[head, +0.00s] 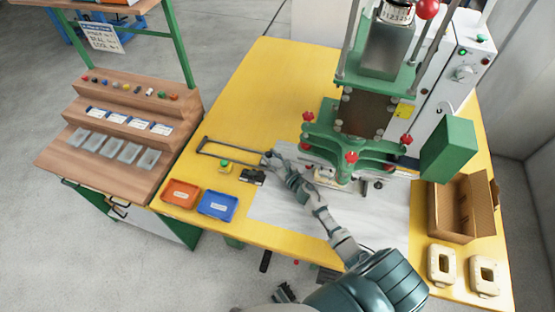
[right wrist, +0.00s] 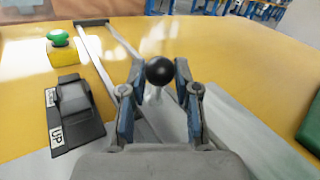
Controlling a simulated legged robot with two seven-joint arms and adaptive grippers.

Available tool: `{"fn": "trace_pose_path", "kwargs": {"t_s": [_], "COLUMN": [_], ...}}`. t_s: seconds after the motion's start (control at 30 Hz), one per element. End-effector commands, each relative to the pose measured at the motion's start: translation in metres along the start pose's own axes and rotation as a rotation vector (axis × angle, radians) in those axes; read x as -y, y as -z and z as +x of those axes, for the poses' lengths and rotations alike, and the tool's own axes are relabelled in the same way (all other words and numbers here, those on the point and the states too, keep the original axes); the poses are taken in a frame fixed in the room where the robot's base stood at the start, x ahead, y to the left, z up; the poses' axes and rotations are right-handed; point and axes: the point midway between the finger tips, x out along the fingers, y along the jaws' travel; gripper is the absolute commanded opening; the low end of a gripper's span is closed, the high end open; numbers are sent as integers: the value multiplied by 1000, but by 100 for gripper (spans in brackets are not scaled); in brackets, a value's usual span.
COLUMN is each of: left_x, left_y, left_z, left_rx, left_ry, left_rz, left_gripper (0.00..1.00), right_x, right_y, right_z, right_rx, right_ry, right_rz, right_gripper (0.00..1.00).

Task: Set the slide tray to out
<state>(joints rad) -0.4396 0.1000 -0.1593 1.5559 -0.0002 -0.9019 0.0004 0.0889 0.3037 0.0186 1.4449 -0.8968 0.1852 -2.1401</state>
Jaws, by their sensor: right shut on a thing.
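My right gripper (head: 268,158) reaches over the table to the left of the green press (head: 345,140). In the right wrist view its two fingers (right wrist: 158,88) are closed around the stem area of a black ball knob (right wrist: 159,71), the slide tray's handle. Two slide rails (head: 228,140) run left from the press to a dark end bar, and the length I see is bare. The rails also show in the right wrist view (right wrist: 98,60). The tray's plate is mostly hidden by my arm and the press.
A green button on a yellow box (head: 225,166) and a black switch marked UP (right wrist: 75,105) stand close to the rails. An orange bin (head: 180,193) and a blue bin (head: 217,205) sit nearer the front. A cardboard box (head: 455,212) stands right. The yellow table beyond the rails is clear.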

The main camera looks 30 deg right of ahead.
Motion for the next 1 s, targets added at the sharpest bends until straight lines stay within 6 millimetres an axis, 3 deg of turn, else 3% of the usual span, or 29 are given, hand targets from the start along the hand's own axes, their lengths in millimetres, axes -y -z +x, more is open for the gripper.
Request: {"fn": "trace_pose_path", "kwargs": {"t_s": [0.1,0.37,0.4,0.47,0.5,0.83,1.0], "left_x": [0,0,0,0,0,0,0], "left_y": [4,4,4,4,4,4,3], "left_z": [-5,-7,-7,-6,-6,-6,-6], "left_rx": [-2,-1,-1,0,1,0,0], "left_ry": [0,1,1,0,0,0,0], "left_rz": [-1,-1,-1,0,0,0,0], "left_gripper": [0,0,0,0,0,0,0], "right_x": [-5,-4,-4,-4,-4,-5,-5], "right_y": [-5,-7,-7,-7,-6,-3,-2], "right_z": [10,10,10,10,10,6,-20], "right_rx": [9,10,10,9,8,4,2], "right_ry": [0,3,3,3,2,1,0], "right_rz": [-1,-2,-2,-2,-2,-1,-1], "right_gripper": [0,0,38,53,56,56,56]}}
